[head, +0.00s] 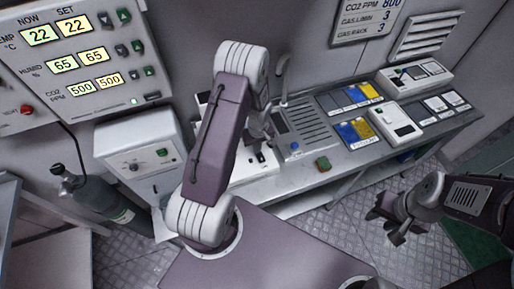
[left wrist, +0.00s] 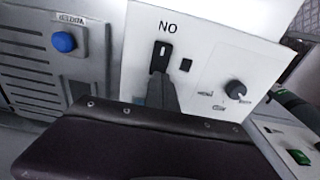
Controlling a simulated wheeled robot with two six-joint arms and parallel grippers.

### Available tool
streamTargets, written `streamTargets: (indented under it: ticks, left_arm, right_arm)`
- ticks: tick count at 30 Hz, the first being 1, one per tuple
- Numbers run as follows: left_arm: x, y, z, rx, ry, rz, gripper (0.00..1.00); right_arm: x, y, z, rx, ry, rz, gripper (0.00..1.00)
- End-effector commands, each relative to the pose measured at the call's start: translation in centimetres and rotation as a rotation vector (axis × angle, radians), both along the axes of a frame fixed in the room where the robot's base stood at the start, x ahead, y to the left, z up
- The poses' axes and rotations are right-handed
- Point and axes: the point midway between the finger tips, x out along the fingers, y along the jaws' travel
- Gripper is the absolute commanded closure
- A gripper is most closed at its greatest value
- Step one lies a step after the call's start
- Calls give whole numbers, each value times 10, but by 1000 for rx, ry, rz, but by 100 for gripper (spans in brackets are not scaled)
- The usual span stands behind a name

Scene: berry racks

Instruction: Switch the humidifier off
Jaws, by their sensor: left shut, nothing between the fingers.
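A white panel (left wrist: 205,65) fills the middle of the left wrist view, with a black rocker switch (left wrist: 164,53), a small dark square and a black knob (left wrist: 236,88). Lettering reading "NO" stands above the rocker, apparently an upside-down "ON". No humidifier name is readable. My left gripper (left wrist: 162,88) is shut and empty, its tip at the rocker's lower end; I cannot tell whether they touch. In the head view the white unit (head: 262,170) is partly hidden by my left arm. My right gripper (head: 388,220) is open and empty, away at the right.
A grey unit (head: 309,136) with a blue button adjoins the white one. A white cabinet (head: 125,137) stands left. Coloured cards (head: 357,131) and white devices (head: 396,122) occupy the bench's right side.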

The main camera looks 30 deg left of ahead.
Motion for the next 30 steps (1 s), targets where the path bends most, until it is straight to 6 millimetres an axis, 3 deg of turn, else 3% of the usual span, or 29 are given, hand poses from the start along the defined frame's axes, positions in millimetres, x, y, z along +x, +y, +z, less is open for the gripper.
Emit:
streamTargets:
  ticks: [20,23,28,30]
  left_arm:
    - [-9,-10,9,-1,1,0,100]
    - [-7,-9,21,0,0,0,100]
    - [-2,-4,63,0,-1,-1,100]
    - [1,-2,68,2,-7,-1,100]
  right_arm:
    - [0,0,2,0,0,0,64]
    - [0,0,12,0,0,0,64]
    - [0,0,47,0,0,0,64]
    - [0,0,28,0,-1,0,64]
